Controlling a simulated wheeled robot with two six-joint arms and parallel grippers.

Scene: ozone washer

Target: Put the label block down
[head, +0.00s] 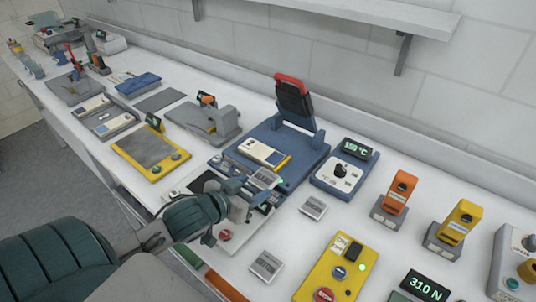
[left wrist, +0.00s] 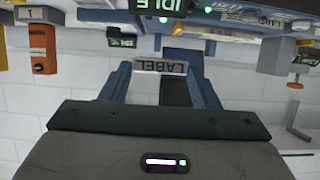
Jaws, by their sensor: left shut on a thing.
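The label block is a small light grey block marked LABEL, held between the two blue-grey fingers of my left gripper in the left wrist view (left wrist: 160,67). In the head view my left gripper (head: 226,211) reaches in from the left over the front of the table and is shut on the label block (head: 239,208). The gripper is in front of the blue press-like station (head: 312,161). Whether the block touches anything beneath it cannot be told. My right gripper is not in view.
A dial unit reading 150 °C (head: 343,178) stands right of the station. Small grey plates (head: 313,207) (head: 266,265) lie on the white table. A yellow button box (head: 336,270) is at the front right.

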